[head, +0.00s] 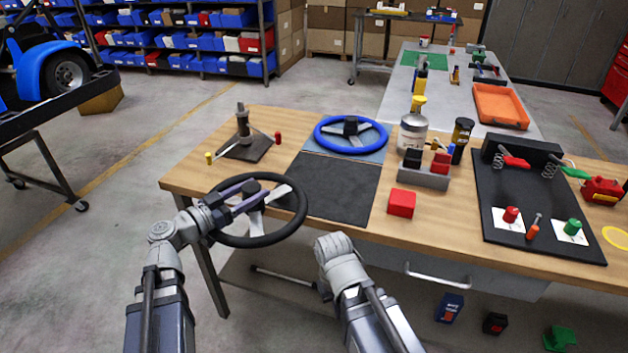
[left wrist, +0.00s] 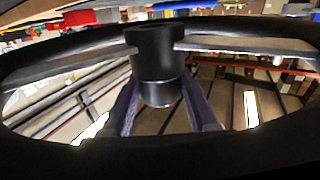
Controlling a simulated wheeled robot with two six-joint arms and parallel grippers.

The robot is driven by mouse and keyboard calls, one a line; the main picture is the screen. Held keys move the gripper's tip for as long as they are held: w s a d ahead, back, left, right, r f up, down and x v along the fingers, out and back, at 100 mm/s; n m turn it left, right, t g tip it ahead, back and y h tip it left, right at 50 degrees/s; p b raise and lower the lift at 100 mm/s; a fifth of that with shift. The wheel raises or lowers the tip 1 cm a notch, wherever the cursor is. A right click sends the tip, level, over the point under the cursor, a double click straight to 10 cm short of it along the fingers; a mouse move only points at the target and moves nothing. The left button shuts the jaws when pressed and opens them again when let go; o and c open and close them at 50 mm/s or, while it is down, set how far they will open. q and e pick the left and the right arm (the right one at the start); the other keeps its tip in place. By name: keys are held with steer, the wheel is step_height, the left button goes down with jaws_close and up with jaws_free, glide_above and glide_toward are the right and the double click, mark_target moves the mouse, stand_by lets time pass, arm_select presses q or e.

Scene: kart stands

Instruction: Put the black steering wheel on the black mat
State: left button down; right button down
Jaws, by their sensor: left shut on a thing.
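The black steering wheel (head: 298,212) is in my left gripper (head: 243,203), which is shut on its hub. In the head view it is held in front of the bench's near left edge, tilted, its right rim overlapping the mat's near left corner in the picture. The left wrist view shows the wheel's hub (left wrist: 157,55) between the two fingers. The black mat (head: 335,190) lies flat and bare on the wooden bench. My right arm reaches in at the bottom middle; its fingers do not show.
A blue steering wheel (head: 368,145) lies on a blue-grey mat behind the black mat. A red block (head: 401,203) sits to the right of it. A dark stand with a post (head: 244,135) is at the left. A grey caddy (head: 424,176) and canisters stand farther right.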

mark_target(267, 198)
arm_select(q)
steer(key=x, duration=1.6)
steer(key=shift+f+b, duration=1.8)
steer(key=shift+f, duration=0.1)
steer(key=shift+c, duration=0.9)
jaws_free()
steer(key=shift+r, duration=0.25)
steer(key=v, duration=1.2)
steer(key=shift+f, duration=0.1)
